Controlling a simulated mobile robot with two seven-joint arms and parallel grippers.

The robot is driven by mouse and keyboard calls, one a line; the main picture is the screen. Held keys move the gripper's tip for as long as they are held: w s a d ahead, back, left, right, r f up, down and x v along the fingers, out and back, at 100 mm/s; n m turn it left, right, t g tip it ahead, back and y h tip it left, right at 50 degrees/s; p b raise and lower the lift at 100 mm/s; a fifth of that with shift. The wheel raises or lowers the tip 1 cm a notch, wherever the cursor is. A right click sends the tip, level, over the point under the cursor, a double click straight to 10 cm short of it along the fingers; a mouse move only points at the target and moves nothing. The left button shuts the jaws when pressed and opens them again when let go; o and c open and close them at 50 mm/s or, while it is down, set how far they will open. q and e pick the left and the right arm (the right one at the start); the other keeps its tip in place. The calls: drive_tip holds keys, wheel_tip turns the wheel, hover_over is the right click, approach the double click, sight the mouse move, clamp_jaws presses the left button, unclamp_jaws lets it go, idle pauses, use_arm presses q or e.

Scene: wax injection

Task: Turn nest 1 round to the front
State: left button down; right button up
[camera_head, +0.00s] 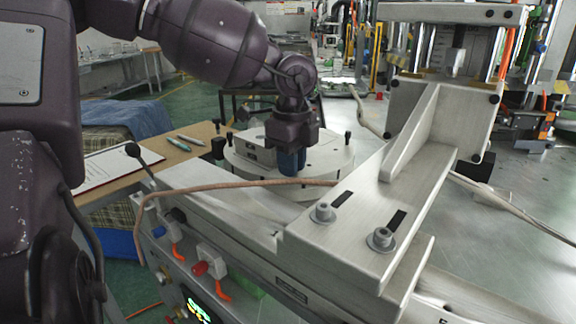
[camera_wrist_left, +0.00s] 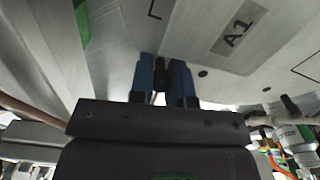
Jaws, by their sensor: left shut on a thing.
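The round pale turntable (camera_head: 325,172) stands behind the machine's front beam. A grey metal block (camera_head: 257,148) sits on it, left of my gripper. Black upright knobs stand at its rim, one on the right (camera_head: 347,138) and one on the left (camera_head: 218,148). My left gripper (camera_head: 290,163) points down at the turntable. In the left wrist view its blue fingers (camera_wrist_left: 161,82) are shut on a black knob (camera_wrist_left: 159,74). A plate marked A1 (camera_wrist_left: 212,52) is close to the fingers. I cannot tell which nest is number 1. My right gripper is not in view.
A metal bracket (camera_head: 415,150) with bolts stands right of the turntable. A brown hose (camera_head: 230,184) crosses in front. A wooden table (camera_head: 190,150) with pens and a sheet (camera_head: 115,165) is on the left. The steel table at right (camera_head: 530,185) has free room.

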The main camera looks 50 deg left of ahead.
use_arm(q)
drive_tip(key=shift+w+d, duration=0.25)
drive_tip(key=shift+w, duration=0.15)
drive_tip(key=shift+w+r, duration=0.1)
idle(0.3)
drive_tip(key=c, duration=1.1)
unclamp_jaws()
wheel_tip(320, 180, up, 11)
drive_tip(key=p, duration=0.1)
drive_tip(key=shift+f, duration=0.2)
